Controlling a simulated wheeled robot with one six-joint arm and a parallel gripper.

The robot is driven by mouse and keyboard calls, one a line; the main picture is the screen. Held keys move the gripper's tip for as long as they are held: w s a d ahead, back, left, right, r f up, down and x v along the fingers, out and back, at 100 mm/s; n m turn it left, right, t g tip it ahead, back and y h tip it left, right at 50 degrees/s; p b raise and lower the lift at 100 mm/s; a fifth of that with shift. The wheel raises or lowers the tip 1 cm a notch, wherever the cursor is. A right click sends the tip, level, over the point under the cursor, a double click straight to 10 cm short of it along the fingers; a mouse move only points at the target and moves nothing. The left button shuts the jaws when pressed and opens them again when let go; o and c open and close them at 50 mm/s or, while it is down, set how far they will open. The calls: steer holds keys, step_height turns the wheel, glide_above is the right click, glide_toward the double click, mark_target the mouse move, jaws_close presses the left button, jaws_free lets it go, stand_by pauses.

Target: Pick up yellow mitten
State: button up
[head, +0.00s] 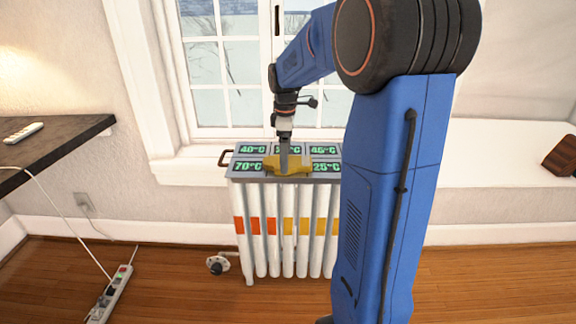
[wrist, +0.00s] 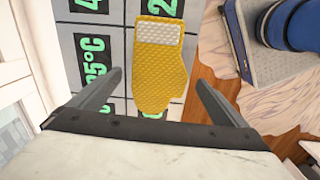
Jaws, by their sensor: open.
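The yellow mitten (head: 289,166) lies on the tray on top of the radiator in the head view. In the wrist view the mitten (wrist: 160,75) shows with its pale patterned cuff at the top. My gripper (head: 284,168) is over the mitten in the head view, and its far side is hidden. In the wrist view my gripper (wrist: 158,88) is open, with one finger on each side of the mitten and gaps between fingers and mitten. I cannot tell how high the fingertips are above the tray.
The grey tray (head: 234,172) has panels with green temperature labels and a brown handle. The white radiator (head: 275,230) stands under the window. A dark shelf (head: 60,140) with a white remote (head: 23,133) is at left. A power strip (head: 110,295) lies on the wooden floor.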

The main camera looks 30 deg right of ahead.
steer(key=shift+f, duration=1.1)
steer(key=c, duration=1.1)
steer(key=shift+c, duration=0.2)
